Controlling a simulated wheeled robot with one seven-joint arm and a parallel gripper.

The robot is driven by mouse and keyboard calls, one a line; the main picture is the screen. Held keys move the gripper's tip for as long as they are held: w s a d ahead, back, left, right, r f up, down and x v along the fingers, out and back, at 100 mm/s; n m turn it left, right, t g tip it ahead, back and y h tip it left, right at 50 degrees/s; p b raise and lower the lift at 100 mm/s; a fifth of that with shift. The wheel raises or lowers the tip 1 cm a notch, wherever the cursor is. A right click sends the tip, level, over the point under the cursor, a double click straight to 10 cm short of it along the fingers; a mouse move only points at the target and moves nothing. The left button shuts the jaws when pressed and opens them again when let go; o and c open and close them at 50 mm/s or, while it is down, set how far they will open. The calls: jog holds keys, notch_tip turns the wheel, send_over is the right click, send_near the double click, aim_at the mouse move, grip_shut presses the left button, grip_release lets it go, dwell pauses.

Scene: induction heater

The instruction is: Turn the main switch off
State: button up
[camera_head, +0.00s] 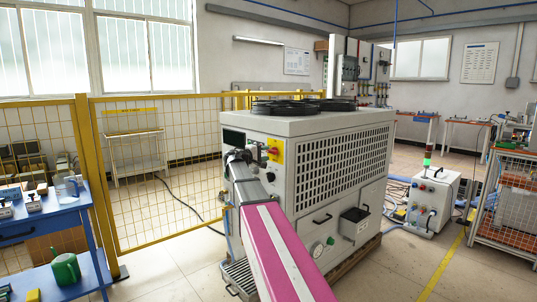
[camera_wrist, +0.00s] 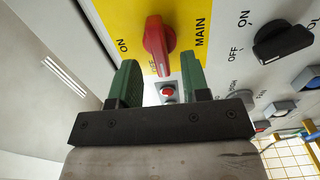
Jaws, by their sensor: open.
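The main switch is a red rotary knob (camera_wrist: 158,42) on a yellow plate (camera_wrist: 190,18) marked MAIN, with ON beside it. A partly covered label shows behind the knob's lower end. In the head view the red knob (camera_head: 274,153) is on the upper front of the grey cabinet (camera_head: 340,180). My gripper (camera_wrist: 158,72) is open, with two green fingers. In the wrist view the fingers lie to the left and right of the knob's lower end, with gaps on both sides. I cannot tell how far the fingertips are from the panel. Nothing is held.
A black rotary knob (camera_wrist: 283,42) marked ON and OFF is right of the yellow plate. A small red button (camera_wrist: 168,91) shows between the fingers, and blue-grey buttons (camera_wrist: 281,108) are at the right. A yellow mesh fence (camera_head: 160,180) stands left of the cabinet.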

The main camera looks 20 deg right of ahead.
jog(key=shift+x, duration=1.2)
grip_shut()
jog(key=shift+m, duration=2.9)
grip_release()
